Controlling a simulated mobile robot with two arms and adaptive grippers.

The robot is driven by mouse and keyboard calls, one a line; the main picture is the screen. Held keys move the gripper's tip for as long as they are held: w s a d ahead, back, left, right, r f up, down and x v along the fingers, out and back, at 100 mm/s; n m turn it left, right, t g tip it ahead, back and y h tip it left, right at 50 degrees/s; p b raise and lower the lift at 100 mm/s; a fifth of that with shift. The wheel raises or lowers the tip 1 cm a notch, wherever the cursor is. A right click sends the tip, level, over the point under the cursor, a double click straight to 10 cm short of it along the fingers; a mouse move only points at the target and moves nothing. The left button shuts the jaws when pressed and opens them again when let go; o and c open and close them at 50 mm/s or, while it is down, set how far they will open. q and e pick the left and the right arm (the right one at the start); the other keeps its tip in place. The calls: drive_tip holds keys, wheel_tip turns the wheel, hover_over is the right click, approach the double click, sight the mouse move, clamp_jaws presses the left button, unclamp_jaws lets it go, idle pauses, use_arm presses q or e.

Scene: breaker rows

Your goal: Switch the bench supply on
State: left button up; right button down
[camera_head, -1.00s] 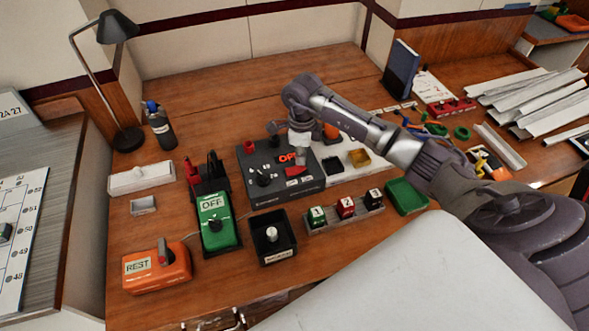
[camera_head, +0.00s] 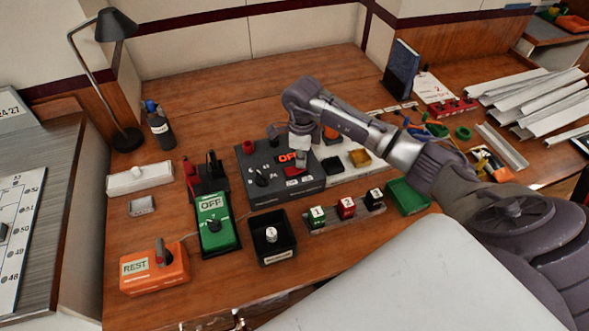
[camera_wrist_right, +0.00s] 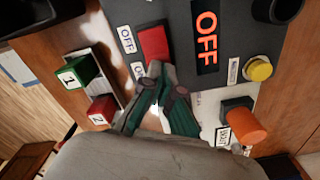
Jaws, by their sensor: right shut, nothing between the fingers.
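The bench supply (camera_head: 258,190) is a dark grey box in the middle of the bench, with a dial on its left side. Its lit orange display (camera_wrist_right: 206,40) reads OFF in the right wrist view; in the head view my gripper partly covers it. A red rocker switch (camera_wrist_right: 153,41) sits on its face, between the display and small white labels, one reading OFF (camera_wrist_right: 126,39). My right gripper (camera_wrist_right: 155,70) is shut and empty, its tips at the lower end of the red switch; whether they touch it I cannot tell. My left gripper is out of view.
An orange REST box (camera_head: 155,272) is front left.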

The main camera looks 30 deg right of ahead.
drive_tip(key=shift+f, duration=0.35)
drive_tip(key=shift+r+p, duration=2.1)
drive_tip(key=shift+r, duration=1.5)
drive_tip(key=shift+f, duration=0.15)
